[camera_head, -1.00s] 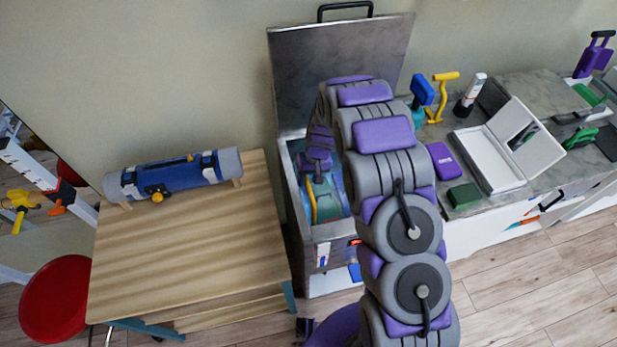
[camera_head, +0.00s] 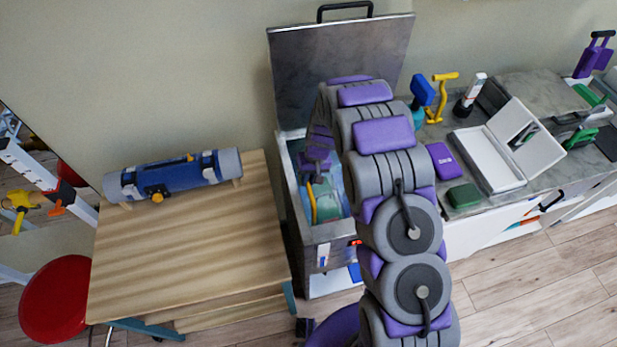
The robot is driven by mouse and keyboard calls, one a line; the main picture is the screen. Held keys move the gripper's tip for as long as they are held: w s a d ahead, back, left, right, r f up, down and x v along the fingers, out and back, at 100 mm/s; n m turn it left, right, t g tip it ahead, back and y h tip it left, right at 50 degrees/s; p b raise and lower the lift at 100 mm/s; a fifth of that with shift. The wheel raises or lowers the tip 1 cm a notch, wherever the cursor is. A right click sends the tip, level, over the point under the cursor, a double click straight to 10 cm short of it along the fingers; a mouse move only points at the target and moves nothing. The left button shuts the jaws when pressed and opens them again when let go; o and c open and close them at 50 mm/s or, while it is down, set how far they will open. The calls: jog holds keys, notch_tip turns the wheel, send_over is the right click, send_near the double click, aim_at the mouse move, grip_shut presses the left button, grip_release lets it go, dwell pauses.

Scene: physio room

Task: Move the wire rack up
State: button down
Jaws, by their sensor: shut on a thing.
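An open steel tank (camera_head: 293,205) stands in the middle, its lid (camera_head: 340,75) raised against the wall. My gripper (camera_head: 316,178) reaches down into the tank and is shut; its fingertips are small and partly hidden. A yellow curved piece (camera_head: 311,203) and a teal surface (camera_head: 332,203) show inside the tank just below my gripper. The wire rack cannot be made out clearly; it is inside the tank, with my arm covering the right part of the opening.
A wooden table (camera_head: 190,255) with a blue roll (camera_head: 175,176) stands left of the tank. A counter (camera_head: 485,212) on the right holds an open white box (camera_head: 488,160), a purple block (camera_head: 446,163) and a green block (camera_head: 463,196). A red stool (camera_head: 55,298) stands front left.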

jog(key=shift+r, duration=0.1)
notch_tip(320, 180, up, 15)
jog(key=p, duration=0.3)
jog(key=shift+w+r, duration=0.15)
jog(key=shift+r, duration=0.05)
jog(key=shift+a, duration=0.1)
jog(key=c, duration=1.5)
grip_release()
jog(key=shift+o, duration=1.4)
jog(key=shift+s+r, duration=0.1)
jog(key=shift+s, duration=0.1)
jog(key=shift+o, duration=0.6)
jog(key=shift+w, duration=0.1)
